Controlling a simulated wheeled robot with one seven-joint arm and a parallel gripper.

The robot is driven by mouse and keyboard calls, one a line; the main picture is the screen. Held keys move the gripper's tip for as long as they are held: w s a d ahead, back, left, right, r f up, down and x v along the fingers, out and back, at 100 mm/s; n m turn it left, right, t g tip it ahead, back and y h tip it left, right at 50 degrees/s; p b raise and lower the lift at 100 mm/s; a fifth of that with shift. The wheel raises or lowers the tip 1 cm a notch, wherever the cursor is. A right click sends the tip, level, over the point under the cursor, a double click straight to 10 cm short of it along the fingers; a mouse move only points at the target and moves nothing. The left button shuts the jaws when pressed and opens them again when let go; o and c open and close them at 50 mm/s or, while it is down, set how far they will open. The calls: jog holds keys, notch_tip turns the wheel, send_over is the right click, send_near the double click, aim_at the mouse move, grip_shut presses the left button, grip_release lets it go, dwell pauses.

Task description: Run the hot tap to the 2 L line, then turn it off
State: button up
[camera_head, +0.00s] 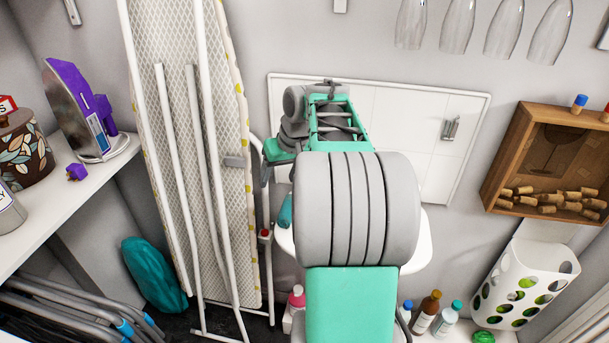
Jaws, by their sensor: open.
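A white basin (425,246) stands against the back wall, mostly hidden behind my grey and green arm. Its right edge and a strip of its left side (284,240) show. I cannot see the hot tap, any running water, or a container with a 2 L line. My gripper (275,178) hangs left of my arm, above the basin's left side, pointing down. Its jaws are small and partly covered, but it is open, and I see nothing held in it. A teal object (286,210) is below it, partly hidden.
An ironing board (190,120) leans at the left, close to my gripper. A shelf (75,195) holds a purple iron (80,110). Bottles (425,312) stand low right of my arm. A cork box (548,165) and white holed bin (525,285) are on the right.

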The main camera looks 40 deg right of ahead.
jog(key=s+d+m, duration=0.1)
jog(key=d, duration=1.1)
jog(key=shift+t, duration=0.3)
jog(key=x, duration=0.7)
jog(key=shift+w+f+b, duration=0.1)
jog(key=shift+f+b, duration=0.1)
jog(key=shift+b, duration=0.15)
jog(key=shift+c, duration=0.2)
jog(key=c, duration=1.3)
